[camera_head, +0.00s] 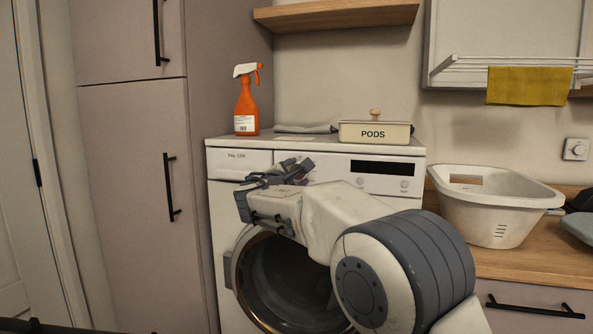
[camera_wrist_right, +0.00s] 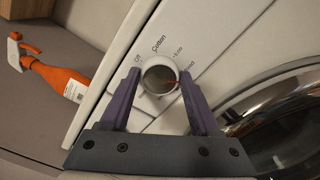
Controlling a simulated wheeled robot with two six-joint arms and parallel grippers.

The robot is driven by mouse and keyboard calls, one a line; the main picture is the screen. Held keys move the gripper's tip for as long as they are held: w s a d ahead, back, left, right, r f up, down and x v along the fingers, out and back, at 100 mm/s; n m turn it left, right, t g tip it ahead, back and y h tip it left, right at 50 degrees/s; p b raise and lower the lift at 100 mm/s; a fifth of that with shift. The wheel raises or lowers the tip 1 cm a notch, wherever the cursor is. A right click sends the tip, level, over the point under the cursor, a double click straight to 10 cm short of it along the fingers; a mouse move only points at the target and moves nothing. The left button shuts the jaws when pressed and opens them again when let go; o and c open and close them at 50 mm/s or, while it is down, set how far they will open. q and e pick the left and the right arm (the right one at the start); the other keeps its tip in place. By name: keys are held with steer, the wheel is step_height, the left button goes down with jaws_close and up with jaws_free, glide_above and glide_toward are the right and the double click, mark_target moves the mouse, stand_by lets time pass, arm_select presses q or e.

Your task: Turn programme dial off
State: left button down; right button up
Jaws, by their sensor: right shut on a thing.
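The programme dial (camera_wrist_right: 159,76) is a round pale knob on the front panel of the white washing machine (camera_head: 240,160). In the right wrist view it sits between the two purple fingers of my right gripper (camera_wrist_right: 160,80), which is shut on it. A red mark on the dial points to the right and slightly down in that view. Labels around the dial include Off, at its upper left, and Cotton, above it. In the head view my right gripper (camera_head: 296,168) is at the panel and hides the dial. My left gripper is not in view.
An orange spray bottle (camera_head: 246,105), a folded grey cloth (camera_head: 305,128) and a PODS box (camera_head: 375,132) stand on the machine. The round door (camera_head: 285,280) is below the panel. A white laundry basket (camera_head: 495,210) is on the wooden counter at right. A tall cabinet (camera_head: 135,200) is at left.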

steer(key=shift+a+n+p, duration=0.15)
steer(key=shift+n+p, duration=6.2)
steer(key=shift+n, duration=1.05)
steer(key=shift+a+n+p, duration=0.1)
steer(key=shift+n+p, duration=6.2)
steer(key=shift+n, duration=1.1)
steer(key=shift+f, duration=0.1)
steer(key=o, duration=1.4)
steer(key=shift+c, duration=0.2)
